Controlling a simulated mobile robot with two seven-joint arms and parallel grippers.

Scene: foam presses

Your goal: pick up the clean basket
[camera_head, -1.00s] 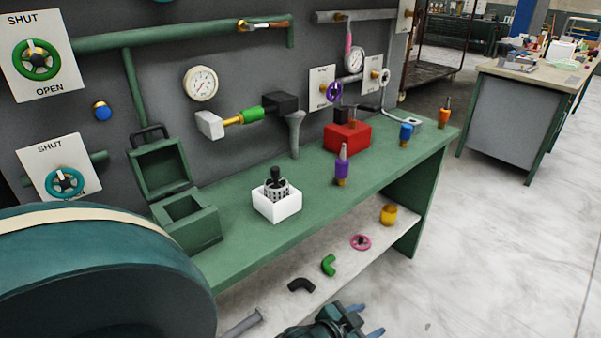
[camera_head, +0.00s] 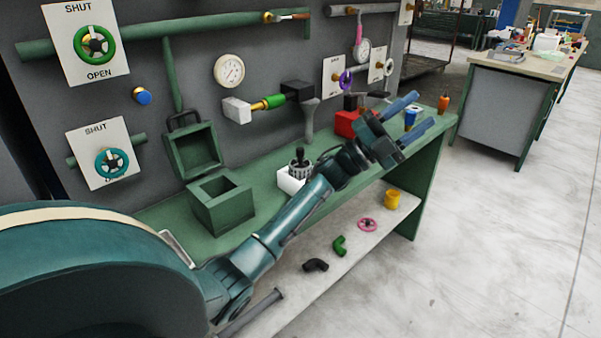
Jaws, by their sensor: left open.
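A small grey perforated basket with a black knobbed handle (camera_head: 299,167) sits in a white box (camera_head: 287,183) on the green bench. I take it for the clean basket. My forearm passes in front of the white box and hides its right part. My left gripper (camera_head: 426,108) is open, its two blue fingers apart and pointing right, over the right part of the bench. It is well to the right of the basket and holds nothing that I can see. My right gripper is not in view.
A green box with its lid open (camera_head: 222,207) stands left of the basket. A red box (camera_head: 346,123), a blue fitting (camera_head: 411,118) and an orange fitting (camera_head: 443,104) are near the gripper. Pipes and gauges line the wall behind. The lower shelf (camera_head: 320,268) holds loose parts.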

